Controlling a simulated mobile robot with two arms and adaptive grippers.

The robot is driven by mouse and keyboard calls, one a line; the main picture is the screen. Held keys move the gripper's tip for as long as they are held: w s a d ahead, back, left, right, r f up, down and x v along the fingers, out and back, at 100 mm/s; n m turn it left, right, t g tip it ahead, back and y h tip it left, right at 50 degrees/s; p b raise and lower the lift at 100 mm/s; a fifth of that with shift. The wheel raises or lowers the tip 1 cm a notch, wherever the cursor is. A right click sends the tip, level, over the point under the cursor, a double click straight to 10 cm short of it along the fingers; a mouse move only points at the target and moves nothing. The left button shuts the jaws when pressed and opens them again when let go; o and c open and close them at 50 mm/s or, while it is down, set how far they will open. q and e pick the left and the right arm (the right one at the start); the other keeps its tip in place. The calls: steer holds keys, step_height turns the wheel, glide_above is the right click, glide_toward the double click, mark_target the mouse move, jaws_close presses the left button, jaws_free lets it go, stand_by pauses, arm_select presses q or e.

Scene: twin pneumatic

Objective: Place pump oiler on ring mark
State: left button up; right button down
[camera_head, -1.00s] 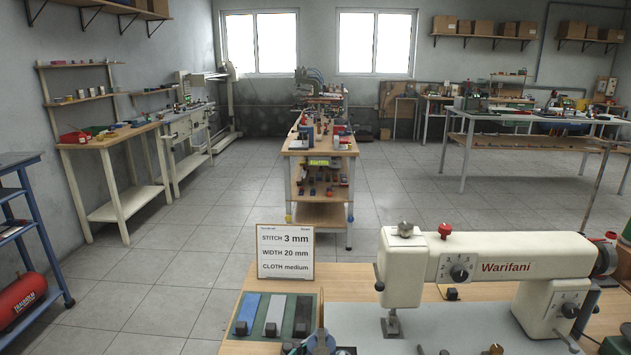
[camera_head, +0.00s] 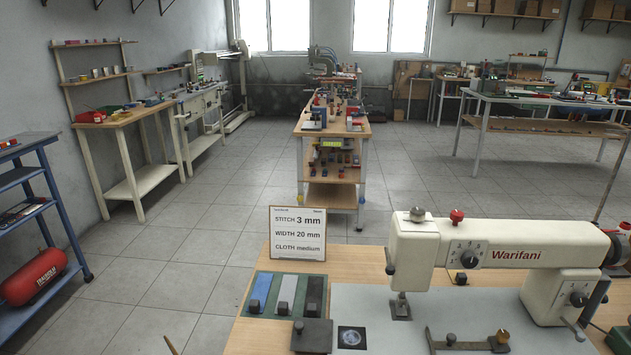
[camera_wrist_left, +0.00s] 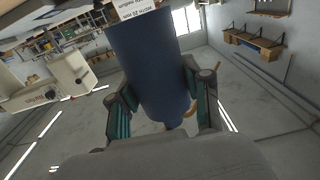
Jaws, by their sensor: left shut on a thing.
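The pump oiler, a dark blue cylinder (camera_wrist_left: 150,65), fills the middle of the left wrist view. My left gripper (camera_wrist_left: 162,90) is shut on it, with a green-sided finger on each side. In the head view a thin brownish tip (camera_head: 171,345) shows at the bottom edge; I cannot tell whether it belongs to the oiler. A dark square with a pale round pattern (camera_head: 351,338) lies on the sewing machine's grey plate (camera_head: 375,305). I cannot tell whether it is the ring mark. My right gripper is not in view.
The cream sewing machine (camera_head: 500,244) stands at the right. A settings sign (camera_head: 298,232), a tray with coloured strips (camera_head: 255,294) and a dark block with a knob (camera_head: 312,337) are at the left of the table. A metal guide (camera_head: 465,342) lies in front.

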arm_select(q)
steer(key=w+d+r+m+g+h+b, duration=0.1)
steer(key=w+d+m+g+h, duration=0.1)
steer(key=w+d+m+h, duration=0.5)
steer(key=w+d+r+m+g+h+b, duration=0.1)
steer(key=w+d+m+g+h, duration=0.3)
steer(key=d, duration=0.8)
steer(key=w+a+n+h, duration=0.1)
steer(key=w+a, duration=0.5)
steer(key=w, duration=0.7)
steer(key=shift+w+n+h, duration=0.2)
steer(key=shift+n+h, duration=0.1)
steer(key=shift+h, duration=0.3)
steer(key=shift+a+f, duration=0.1)
